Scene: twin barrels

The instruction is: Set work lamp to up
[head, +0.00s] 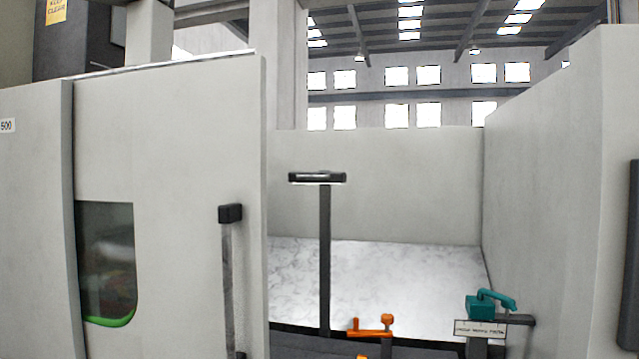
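A thin black post (325,265) stands in the middle of the head view. It carries a short, flat black bar (317,177) with a pale underside, lying about level. This looks like the work lamp, but no label on it confirms that. I cannot tell whether it is lit. The foot of the post meets a dark ledge near the bottom edge. Neither of my grippers is in view.
A pale sliding door (165,160) with a dark window and a black upright handle (230,280) fills the left. Orange clamp-like parts (370,330) and a teal device (481,306) above a small sign (480,328) stand low in front. Pale walls enclose a marbled surface (410,285).

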